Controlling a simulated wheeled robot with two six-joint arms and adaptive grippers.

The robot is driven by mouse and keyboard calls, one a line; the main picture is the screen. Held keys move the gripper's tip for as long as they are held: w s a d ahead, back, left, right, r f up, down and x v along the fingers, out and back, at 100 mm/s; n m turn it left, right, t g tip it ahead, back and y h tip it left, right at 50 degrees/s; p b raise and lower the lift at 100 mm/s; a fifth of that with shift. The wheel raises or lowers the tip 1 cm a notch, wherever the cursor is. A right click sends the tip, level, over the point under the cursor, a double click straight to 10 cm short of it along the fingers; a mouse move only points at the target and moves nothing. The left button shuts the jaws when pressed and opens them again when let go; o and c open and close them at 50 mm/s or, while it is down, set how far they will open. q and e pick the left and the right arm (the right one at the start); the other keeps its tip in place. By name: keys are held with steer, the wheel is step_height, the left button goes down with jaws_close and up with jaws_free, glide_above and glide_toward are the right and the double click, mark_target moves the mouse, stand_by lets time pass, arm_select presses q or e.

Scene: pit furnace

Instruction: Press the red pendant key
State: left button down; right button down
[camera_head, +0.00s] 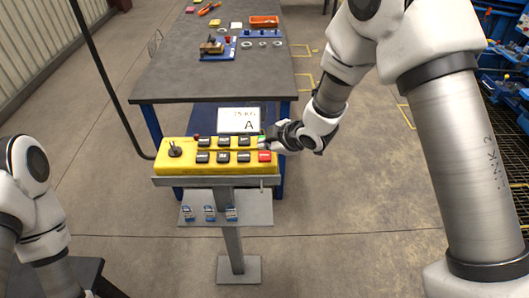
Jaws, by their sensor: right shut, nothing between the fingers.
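The yellow pendant (185,165) lies on a grey stand in the middle of the view, with rows of black keys and a black joystick at its left end. The red key (264,157) is at the near right corner of the pendant and shows uncovered. My right gripper (266,145) is shut and empty, with its tip over the right end of the pendant, just behind the red key. A green key (262,137) shows partly beside the gripper. I cannot tell whether the fingertips touch the pendant. My left arm is at the left edge, and its gripper is out of view.
A grey workbench (210,75) behind holds an orange tray (264,22) and fixtures. A black cable runs to the pendant's left side.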

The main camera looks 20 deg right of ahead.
mark_target(266, 157)
step_height(266, 157, up, 4)
steer(key=p, duration=0.2)
steer(key=shift+r+p, duration=0.15)
steer(key=shift+p, duration=0.25)
steer(key=shift+s, duration=0.1)
